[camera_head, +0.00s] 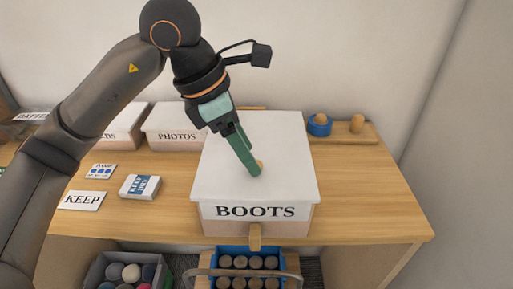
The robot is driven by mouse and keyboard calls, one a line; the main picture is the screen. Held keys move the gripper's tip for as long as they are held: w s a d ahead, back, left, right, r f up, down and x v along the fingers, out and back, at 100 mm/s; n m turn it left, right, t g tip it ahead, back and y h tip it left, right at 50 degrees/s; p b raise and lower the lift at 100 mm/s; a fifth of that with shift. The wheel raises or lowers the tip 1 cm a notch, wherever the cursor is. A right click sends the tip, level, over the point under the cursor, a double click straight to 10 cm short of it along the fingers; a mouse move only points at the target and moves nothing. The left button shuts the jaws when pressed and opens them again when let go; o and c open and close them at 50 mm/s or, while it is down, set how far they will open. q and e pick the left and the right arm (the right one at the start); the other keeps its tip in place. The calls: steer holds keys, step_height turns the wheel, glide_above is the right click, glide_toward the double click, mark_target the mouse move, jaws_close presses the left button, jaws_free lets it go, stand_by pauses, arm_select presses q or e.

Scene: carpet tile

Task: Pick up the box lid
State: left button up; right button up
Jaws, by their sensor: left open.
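The box lid (285,150) is white and sits on the box labelled BOOTS (225,228) on the wooden table. My right gripper is not in view.
A box labelled PHOTOS (176,138) and another box stand to the left. A wooden board with a blue ring (319,125) is behind right. Crates stand below the front edge.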

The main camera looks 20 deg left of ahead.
arm_select(q)
steer(key=shift+x, duration=1.45)
steer(key=shift+r, duration=0.1)
jaws_close()
